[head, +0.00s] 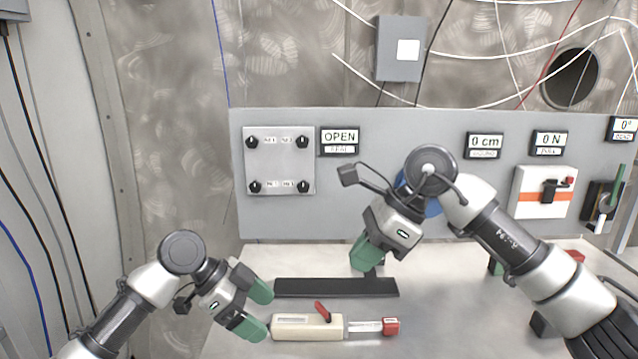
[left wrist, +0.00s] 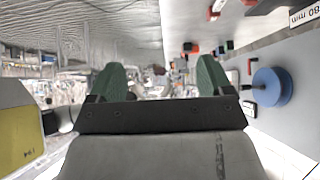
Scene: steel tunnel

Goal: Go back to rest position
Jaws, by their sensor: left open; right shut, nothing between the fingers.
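My left gripper (head: 258,308) is open and empty at the lower left of the head view. Its green fingers point right, just left of a cream tool with a red lever (head: 308,326). In the left wrist view the two green fingers (left wrist: 158,85) stand apart with nothing between them. My right gripper (head: 362,262) is shut with nothing held. Its green fingers point down above the dark bar on the table, in front of the grey panel.
A grey panel (head: 400,125) with knobs, displays and switches stands behind the table (head: 250,262). A black bar (head: 337,287) lies on the table. A blue disc (left wrist: 271,87) shows at the right in the left wrist view. A steel wall stands at the left.

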